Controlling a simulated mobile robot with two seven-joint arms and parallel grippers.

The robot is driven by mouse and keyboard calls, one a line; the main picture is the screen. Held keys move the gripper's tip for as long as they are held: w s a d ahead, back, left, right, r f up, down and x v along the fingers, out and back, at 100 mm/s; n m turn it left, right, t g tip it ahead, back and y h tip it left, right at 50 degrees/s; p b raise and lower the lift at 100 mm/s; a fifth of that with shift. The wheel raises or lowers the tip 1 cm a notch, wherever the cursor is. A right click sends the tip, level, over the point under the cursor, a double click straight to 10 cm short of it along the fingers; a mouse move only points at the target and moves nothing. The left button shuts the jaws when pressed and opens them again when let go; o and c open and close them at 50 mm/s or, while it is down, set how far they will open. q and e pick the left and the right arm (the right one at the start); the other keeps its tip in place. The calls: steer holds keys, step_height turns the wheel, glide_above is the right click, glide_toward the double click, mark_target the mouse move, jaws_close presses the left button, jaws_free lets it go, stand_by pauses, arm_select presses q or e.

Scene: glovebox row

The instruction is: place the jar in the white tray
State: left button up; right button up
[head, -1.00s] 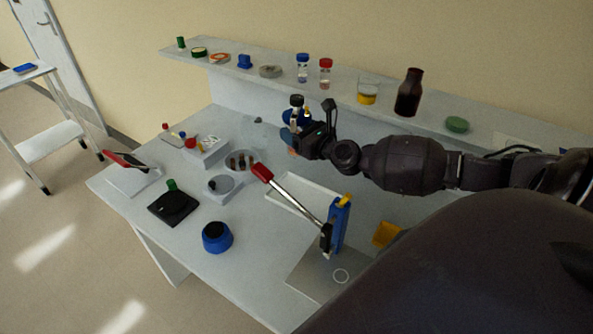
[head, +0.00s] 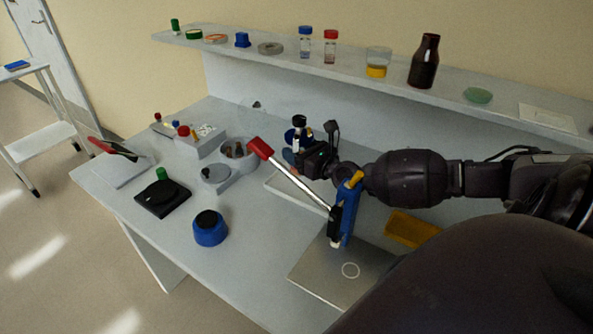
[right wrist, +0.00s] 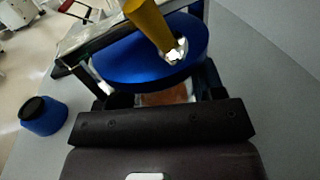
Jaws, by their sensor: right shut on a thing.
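My right gripper (head: 297,150) is shut on the jar (head: 290,138), which has a wide blue lid. In the right wrist view the jar (right wrist: 150,62) sits between the fingers (right wrist: 165,92), with a little orange-brown showing below its lid. A piece with a dark top shows just above the lid in the head view; a yellow rod with a shiny end overlaps the lid in the right wrist view. The white tray (head: 274,185) lies on the bench below and beside the gripper, partly hidden by the arm and tools. My left gripper is out of view.
A blue rack (head: 346,215) with a yellow-topped item and a red-handled tool (head: 262,149) stands in front of the tray. A metal plate (head: 320,275), yellow bin (head: 405,228) and blue pot (head: 210,230) are nearby. A shelf (head: 290,62) with bottles runs behind.

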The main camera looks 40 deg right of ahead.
steer(key=shift+f, duration=0.25)
steer(key=shift+f+b, duration=0.45)
steer(key=shift+b, duration=0.05)
step_height(320, 180, down, 3)
steer(key=shift+f+b, duration=0.1)
steer(key=shift+b, duration=1.1)
steer(key=shift+f, duration=0.25)
steer(key=shift+r, duration=0.2)
steer(key=shift+f, duration=0.1)
steer(key=o, duration=1.2)
steer(key=shift+f, duration=0.1)
steer(key=shift+c, duration=0.2)
